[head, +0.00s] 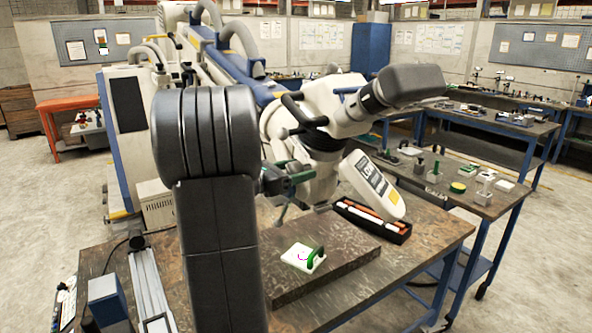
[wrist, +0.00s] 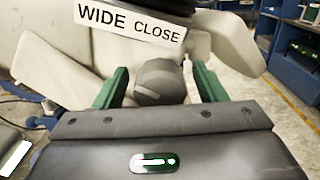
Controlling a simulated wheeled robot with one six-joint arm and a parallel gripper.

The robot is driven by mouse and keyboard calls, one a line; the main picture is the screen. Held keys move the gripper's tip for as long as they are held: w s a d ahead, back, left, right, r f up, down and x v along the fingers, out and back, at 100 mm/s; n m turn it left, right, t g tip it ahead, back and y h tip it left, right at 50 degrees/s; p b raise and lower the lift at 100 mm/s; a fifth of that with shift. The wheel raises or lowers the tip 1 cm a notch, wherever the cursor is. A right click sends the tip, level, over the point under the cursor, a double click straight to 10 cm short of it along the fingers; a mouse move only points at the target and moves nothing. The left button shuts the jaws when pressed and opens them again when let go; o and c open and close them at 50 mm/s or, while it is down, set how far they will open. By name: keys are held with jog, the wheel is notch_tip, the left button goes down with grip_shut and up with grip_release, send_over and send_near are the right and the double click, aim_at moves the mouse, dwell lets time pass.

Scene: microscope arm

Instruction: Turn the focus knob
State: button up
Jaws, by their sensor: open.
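The microscope head (head: 338,103) is white with dark eyepieces and hangs from a big white and blue arm. In the wrist view, a round grey knob (wrist: 160,78) projects from its white body, below a "WIDE CLOSE" label (wrist: 130,22). My gripper (wrist: 160,84) is open, with one green finger on each side of the knob. A gap shows between each finger and the knob; I cannot tell how far the fingers overlap it in depth. In the head view, my gripper (head: 290,182) is at the microscope's lower left side, and the knob is hidden there.
A table (head: 425,252) stands below the microscope. It bears a small white plate (head: 296,258) with a green part and a black tray (head: 374,222) with orange and white items. A second workbench (head: 478,201) with small items is at the right.

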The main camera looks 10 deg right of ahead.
jog(key=c, duration=1)
jog(key=shift+f+b, duration=0.15)
jog(key=shift+b, duration=0.3)
jog(key=shift+f+m+b, duration=0.1)
jog(key=shift+m+b, duration=0.2)
jog(key=shift+b, duration=0.1)
jog(key=m+b, duration=0.2)
jog(key=b, duration=0.2)
jog(key=shift+f+m+b, duration=0.1)
jog(key=shift+m+b, duration=0.25)
jog(key=shift+m, duration=0.05)
jog(key=m+b, duration=0.2)
jog(key=b, duration=0.1)
jog(key=shift+m, duration=0.3)
jog(key=shift+r+m+b, duration=0.2)
jog(key=shift+m+b, duration=0.2)
jog(key=shift+b, duration=0.45)
jog(key=shift+r, duration=0.1)
